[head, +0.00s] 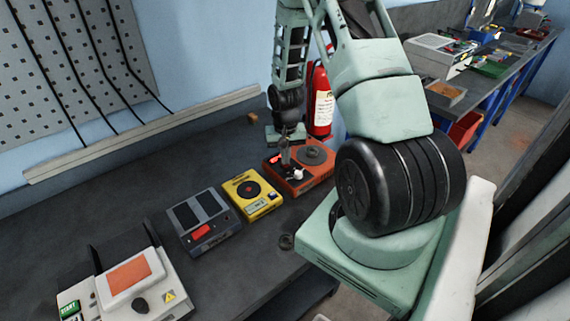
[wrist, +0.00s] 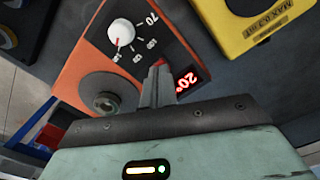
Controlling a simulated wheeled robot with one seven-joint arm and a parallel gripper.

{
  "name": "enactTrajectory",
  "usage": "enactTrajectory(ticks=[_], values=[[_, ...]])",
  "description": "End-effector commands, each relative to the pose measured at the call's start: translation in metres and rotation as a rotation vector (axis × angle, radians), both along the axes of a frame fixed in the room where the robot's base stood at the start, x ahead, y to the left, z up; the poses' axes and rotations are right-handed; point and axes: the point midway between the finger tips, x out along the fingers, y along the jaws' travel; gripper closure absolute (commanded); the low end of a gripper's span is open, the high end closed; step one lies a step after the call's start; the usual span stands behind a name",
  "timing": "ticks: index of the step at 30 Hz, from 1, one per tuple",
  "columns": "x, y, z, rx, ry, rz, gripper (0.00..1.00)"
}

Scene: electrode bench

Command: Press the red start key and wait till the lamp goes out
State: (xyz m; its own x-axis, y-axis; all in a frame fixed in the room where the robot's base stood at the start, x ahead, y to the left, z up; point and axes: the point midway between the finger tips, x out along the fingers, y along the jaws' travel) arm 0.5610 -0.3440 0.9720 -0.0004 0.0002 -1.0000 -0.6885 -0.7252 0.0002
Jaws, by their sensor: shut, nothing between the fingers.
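My gripper (head: 285,160) is shut and empty, pointing down over the orange-red device (head: 318,176) on the bench. In the wrist view its closed fingertips (wrist: 158,72) are over the panel of the device (wrist: 85,68), between the white knob and the red lit display. A small red part (wrist: 160,62) shows right at the fingertips. It may be the start key, mostly hidden by the fingers; I cannot tell if they touch it. The display (wrist: 186,82) reads about 20°. The white knob (wrist: 121,33) has a red pointer. I cannot make out a lamp.
A yellow device (head: 236,187), a grey box (head: 222,224) with a red key (head: 201,231), and a white device (head: 172,277) with a green START label stand to the left. A fire extinguisher (head: 320,100) is behind. A small dark ring (head: 287,241) lies near the front edge.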

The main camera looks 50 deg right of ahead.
Motion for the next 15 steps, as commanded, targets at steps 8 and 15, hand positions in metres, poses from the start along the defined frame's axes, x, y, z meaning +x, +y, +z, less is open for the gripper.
enactTrajectory(ticks=[8,15], values=[[0.000,0.000,-0.004,0.000,0.000,0.000,1.00],[0.000,0.000,0.006,-0.001,-0.001,0.000,1.00]])
